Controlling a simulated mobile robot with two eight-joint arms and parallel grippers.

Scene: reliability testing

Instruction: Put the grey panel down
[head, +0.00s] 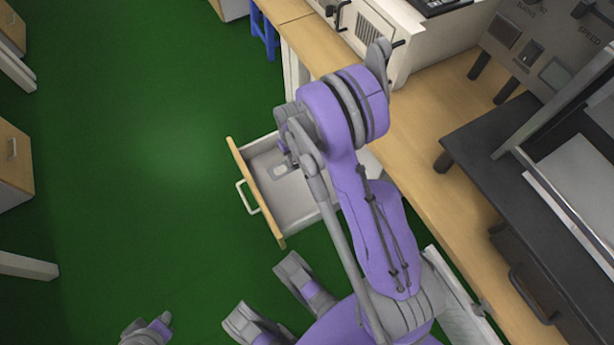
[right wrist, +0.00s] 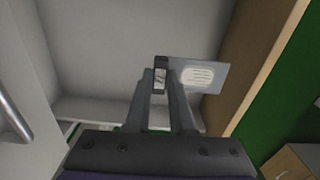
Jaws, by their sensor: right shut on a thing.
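The grey panel (right wrist: 208,76) is a small flat plate with a pale label and a dark-edged part at its left end. My right gripper (right wrist: 160,86) is shut on that left end. In the head view, the panel (head: 281,171) and my right gripper (head: 290,158) are over the open drawer (head: 252,172), partly hidden by my purple arm. The right wrist view shows the pale drawer floor (right wrist: 100,50) beyond the panel, with the panel near the wooden front. I cannot tell if the panel touches the floor.
The drawer pulls out from under a wooden bench (head: 425,150). A beige machine (head: 375,35) and dark equipment (head: 535,150) stand on the bench. A blue stool (head: 264,38) is at the back. Green floor (head: 150,130) to the left is clear.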

